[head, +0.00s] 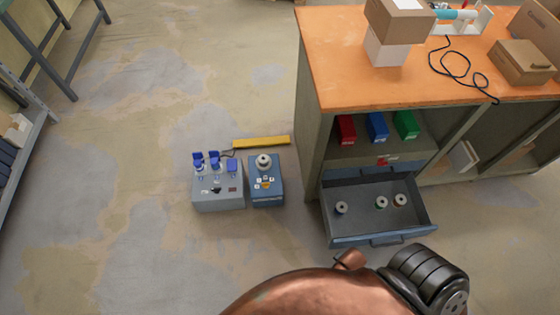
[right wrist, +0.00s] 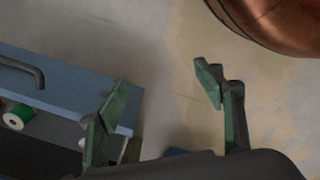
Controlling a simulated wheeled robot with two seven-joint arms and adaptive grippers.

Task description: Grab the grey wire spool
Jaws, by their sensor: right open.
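Three small wire spools stand in the open blue drawer (head: 380,240) in the head view. The left one looks grey (head: 341,208); the middle one is green (head: 381,203) and the right one reddish (head: 400,200). My right gripper (right wrist: 163,90) is open and empty in the right wrist view, with its green-padded fingers wide apart, beside the drawer. The green spool (right wrist: 18,116) lies at the left of that view, apart from the fingers. Part of another pale spool shows behind the left finger; its colour is unclear. My left gripper is not in view.
The orange-topped workbench (head: 340,75) holds boxes and a black cable. Red, blue and green bins stand on the shelf above the drawer. A grey socket box (head: 217,200) and a blue box (head: 267,195) stand on the floor left of the drawer.

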